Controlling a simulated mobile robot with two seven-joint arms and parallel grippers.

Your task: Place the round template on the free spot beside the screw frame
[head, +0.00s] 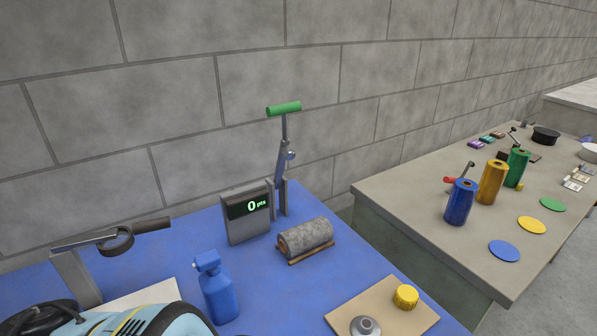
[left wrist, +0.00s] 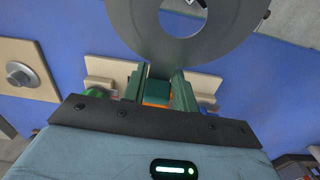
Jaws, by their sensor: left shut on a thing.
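The round template (left wrist: 148,38) is a flat grey ring with a central hole, at the top of the left wrist view. My left gripper (left wrist: 163,78) is shut on its near edge, with the ring reaching out beyond the fingertips. In the head view only part of my light-blue left arm shows at the bottom left; its fingertips and the template are out of sight there. I cannot identify the screw frame with certainty. A pale board (left wrist: 207,86) shows behind the fingers in the left wrist view, with small green and blue parts near its ends, partly hidden. My right gripper is not in view.
The blue table (head: 265,290) holds a digital display (head: 247,213), a green-handled lever press (head: 284,160), a grey roll (head: 306,237), a blue spray bottle (head: 216,290) and a tan board (head: 385,311) with knobs. A second table (head: 400,190) stands right, across a gap.

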